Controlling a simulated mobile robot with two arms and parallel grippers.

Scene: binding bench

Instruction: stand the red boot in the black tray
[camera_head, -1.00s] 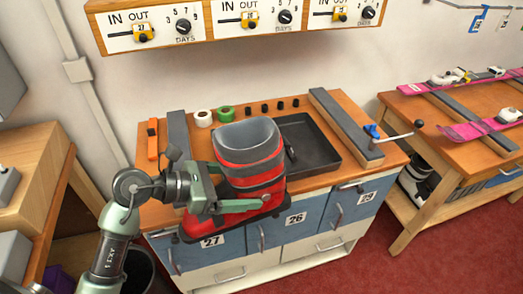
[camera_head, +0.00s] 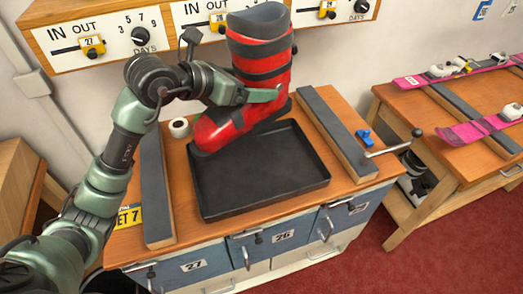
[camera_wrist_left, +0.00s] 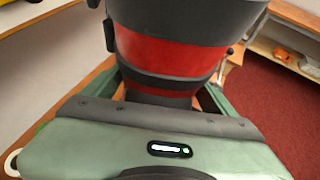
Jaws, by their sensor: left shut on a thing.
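The red boot (camera_head: 262,65) has dark grey bands, a grey cuff and a dark sole. My left gripper (camera_head: 268,95) is shut on it at the shaft, with one finger across its near side. The boot is roughly upright, a little tilted, toe pointing lower left. It appears over the back part of the black tray (camera_head: 258,190); I cannot tell whether its sole touches the tray's rim. The tray is empty where I see it. In the left wrist view the boot's red shaft (camera_wrist_left: 165,55) fills the space between the fingers. My right gripper is not in view.
Grey-topped wooden rails (camera_head: 155,190) and (camera_head: 335,135) flank the tray. A crank handle (camera_head: 395,146) and blue part (camera_head: 364,138) sit at the right. A white roll (camera_head: 179,128) is left of the toe. The dial panel (camera_head: 130,38) hangs close behind the boot.

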